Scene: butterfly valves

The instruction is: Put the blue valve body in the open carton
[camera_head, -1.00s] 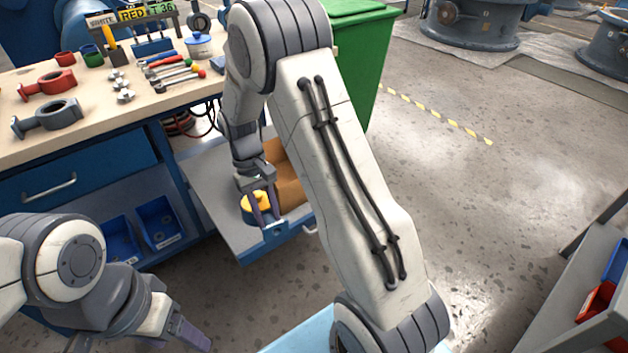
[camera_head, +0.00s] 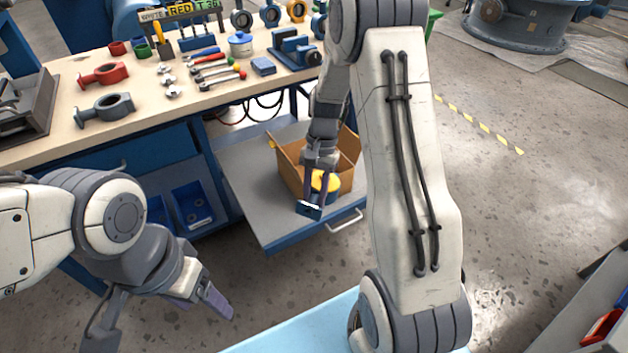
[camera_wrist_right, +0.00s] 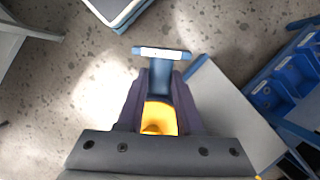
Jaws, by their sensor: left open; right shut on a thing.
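The blue valve body (camera_wrist_right: 160,88) is between my right gripper's fingers in the right wrist view, with a white label on its blue end and a yellow part near the palm. In the head view its blue end (camera_head: 309,211) points down toward the front. My right gripper (camera_head: 318,190) is shut on it, in front of the open carton (camera_head: 289,172). The brown carton has its flaps up; arm and gripper hide part of it, and whether the valve body overlaps its opening is unclear. My left gripper (camera_head: 204,296) is open and empty at lower left.
The carton stands on a grey pulled-out drawer (camera_head: 245,196) below the wooden workbench (camera_head: 130,130). Rings, tools and a blue vise (camera_head: 292,46) are on the bench. Blue bins (camera_head: 190,205) sit on the shelf left of the drawer. Open floor lies to the right.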

